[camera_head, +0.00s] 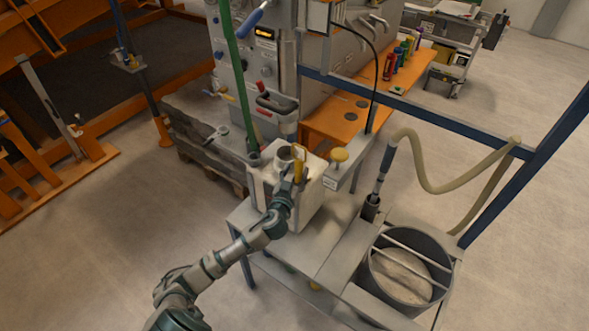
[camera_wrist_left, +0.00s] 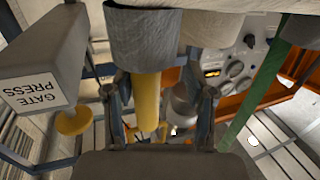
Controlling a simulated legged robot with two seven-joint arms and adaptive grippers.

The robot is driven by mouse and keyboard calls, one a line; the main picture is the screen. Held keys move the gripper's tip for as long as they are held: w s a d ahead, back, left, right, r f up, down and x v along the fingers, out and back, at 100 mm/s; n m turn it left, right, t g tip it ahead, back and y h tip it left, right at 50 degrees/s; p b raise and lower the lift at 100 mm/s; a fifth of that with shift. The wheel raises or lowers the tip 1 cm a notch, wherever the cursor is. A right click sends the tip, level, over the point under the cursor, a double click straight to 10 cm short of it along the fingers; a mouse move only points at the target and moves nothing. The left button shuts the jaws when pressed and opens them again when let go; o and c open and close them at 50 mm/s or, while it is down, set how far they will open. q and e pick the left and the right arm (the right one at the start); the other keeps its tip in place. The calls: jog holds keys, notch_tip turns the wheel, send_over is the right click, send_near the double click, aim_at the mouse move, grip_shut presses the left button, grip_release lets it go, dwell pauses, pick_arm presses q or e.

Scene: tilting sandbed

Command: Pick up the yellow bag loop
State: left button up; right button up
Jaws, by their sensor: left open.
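In the left wrist view, which is upside down, the yellow loop (camera_wrist_left: 148,100) shows as a vertical strip between the two fingers, nearer the left one. My left gripper (camera_head: 289,178) is at the loop, its fingers partly merged with it in the head view. In the wrist view the left gripper (camera_wrist_left: 160,92) is open, with a gap on each side of the loop. Contact cannot be told. My right gripper is not in view.
A yellow knob (camera_head: 340,155) sits on the grey block labelled GATE PRESS (camera_wrist_left: 40,85), close beside the fingers. A green pole (camera_head: 236,80) rises behind left. A grey bucket (camera_head: 408,275) with a hose (camera_head: 425,175) stands at right. Open floor lies at left.

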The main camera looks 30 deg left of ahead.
aim_at(297, 170)
pick_arm(q)
jog(key=shift+d+r, duration=0.1)
jog(key=shift+d, duration=0.3)
jog(key=shift+s+d+r, duration=0.1)
jog(key=shift+d+r, duration=0.15)
jog(key=shift+d, duration=0.6)
jog(key=c, duration=0.8)
grip_shut()
jog(key=shift+a, duration=0.15)
jog(key=shift+a+f, duration=0.1)
jog(key=shift+a, duration=0.2)
jog(key=shift+a+r, duration=0.2)
jog(key=shift+a, duration=0.25)
notch_tip(297, 170, up, 2)
jog(key=shift+d+r, duration=0.15)
jog(key=r+p+v, duration=0.1)
jog(key=r+v, duration=0.1)
jog(key=v, duration=1.4)
jog(key=shift+d, duration=0.4)
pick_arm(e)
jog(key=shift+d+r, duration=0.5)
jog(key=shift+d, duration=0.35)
